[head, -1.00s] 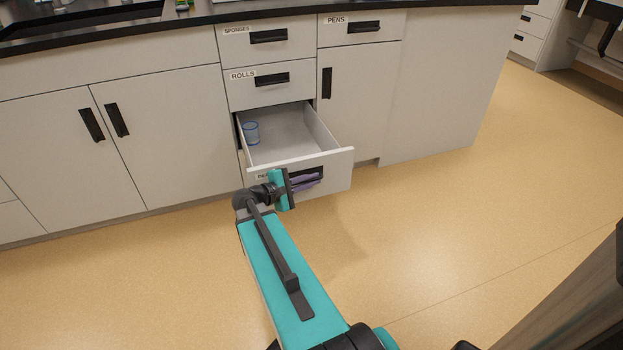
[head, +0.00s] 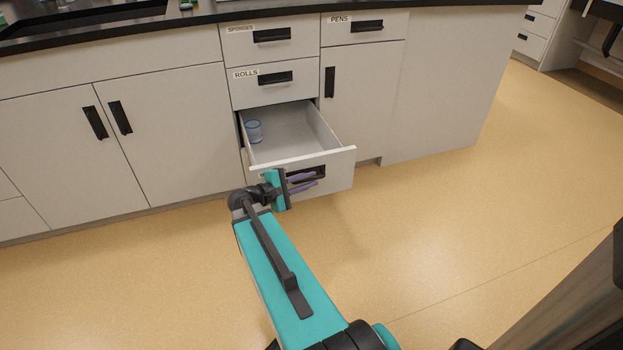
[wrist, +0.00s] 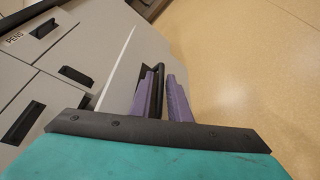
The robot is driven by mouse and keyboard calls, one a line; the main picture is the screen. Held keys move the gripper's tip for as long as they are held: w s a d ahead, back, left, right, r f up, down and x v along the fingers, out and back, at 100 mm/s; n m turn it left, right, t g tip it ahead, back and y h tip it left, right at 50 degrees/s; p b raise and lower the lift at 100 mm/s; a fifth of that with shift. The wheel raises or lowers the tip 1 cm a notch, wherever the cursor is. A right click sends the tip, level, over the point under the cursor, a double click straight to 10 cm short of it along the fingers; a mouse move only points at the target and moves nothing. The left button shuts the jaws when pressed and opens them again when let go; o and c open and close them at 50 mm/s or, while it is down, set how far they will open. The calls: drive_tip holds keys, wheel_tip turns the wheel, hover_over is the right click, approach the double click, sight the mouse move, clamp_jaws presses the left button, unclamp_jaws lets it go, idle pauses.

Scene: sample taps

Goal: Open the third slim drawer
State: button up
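The third slim drawer (head: 335,180), below the one labelled ROLLS, stands pulled well out, with its inside showing. A blue cup (head: 254,131) stands inside at the back left. Its dark handle (head: 318,170) is on the front face and shows in the wrist view (wrist: 158,70), partly hidden by a finger. My gripper (head: 315,179) is at this handle, its purple fingers apart. In the wrist view my gripper (wrist: 161,76) also shows a gap between the fingers. The left finger overlaps the handle; I cannot tell whether it touches. The drawer's own label is hidden.
The ROLLS drawer (head: 300,88), SPONGES drawer (head: 300,48) and PENS drawer (head: 391,28) are shut. Cupboard doors flank the drawer column. Open floor (head: 450,220) lies in front and to the right.

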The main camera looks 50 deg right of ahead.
drive_tip(key=p+v, duration=0.3)
drive_tip(key=v, duration=0.9)
drive_tip(key=shift+f, duration=0.1)
idle(0.4)
